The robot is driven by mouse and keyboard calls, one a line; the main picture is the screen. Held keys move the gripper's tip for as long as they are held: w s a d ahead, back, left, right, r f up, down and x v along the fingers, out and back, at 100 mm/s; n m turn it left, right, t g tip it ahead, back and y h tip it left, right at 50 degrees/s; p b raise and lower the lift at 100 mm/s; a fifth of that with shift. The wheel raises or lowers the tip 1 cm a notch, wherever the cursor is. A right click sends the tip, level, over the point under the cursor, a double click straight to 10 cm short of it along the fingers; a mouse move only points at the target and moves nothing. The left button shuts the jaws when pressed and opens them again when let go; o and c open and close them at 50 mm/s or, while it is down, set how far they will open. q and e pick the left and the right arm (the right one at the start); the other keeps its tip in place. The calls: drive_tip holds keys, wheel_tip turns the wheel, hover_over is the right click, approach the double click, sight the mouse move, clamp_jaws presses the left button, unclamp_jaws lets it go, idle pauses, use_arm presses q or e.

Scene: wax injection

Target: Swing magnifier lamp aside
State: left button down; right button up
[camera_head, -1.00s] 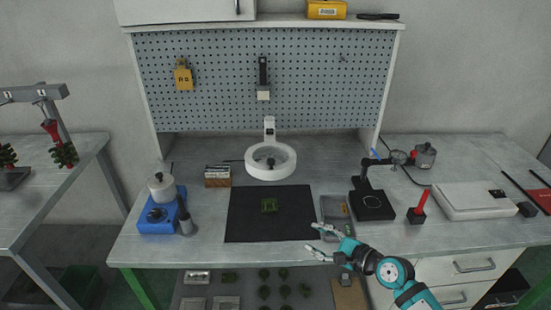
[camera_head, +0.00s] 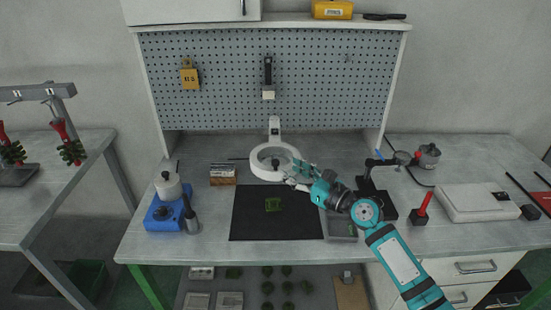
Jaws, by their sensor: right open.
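The magnifier lamp (camera_head: 258,169) is a white ring head on a short white arm that rises to the pegboard behind it. The ring hangs over the back of the workbench, behind the black mat. My right gripper (camera_head: 294,178) is open at the right front edge of the ring. Its fingers overlap the ring in the picture, and I cannot tell whether they touch it. A small dark knob shows inside the ring. My left gripper is not in view.
A blue wax pot (camera_head: 164,216) stands at the left. A grey tray (camera_head: 341,232) lies under my right arm. A black stand (camera_head: 387,206) and a white box (camera_head: 472,204) are to the right.

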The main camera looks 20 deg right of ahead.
sight(278, 165)
drive_tip(key=x, duration=0.6)
drive_tip(key=shift+w+a, duration=0.15)
drive_tip(key=shift+w, duration=0.1)
clamp_jaws()
drive_tip(key=shift+w+a+f, duration=0.2)
drive_tip(key=shift+w+f, duration=0.05)
drive_tip(key=shift+f, duration=0.15)
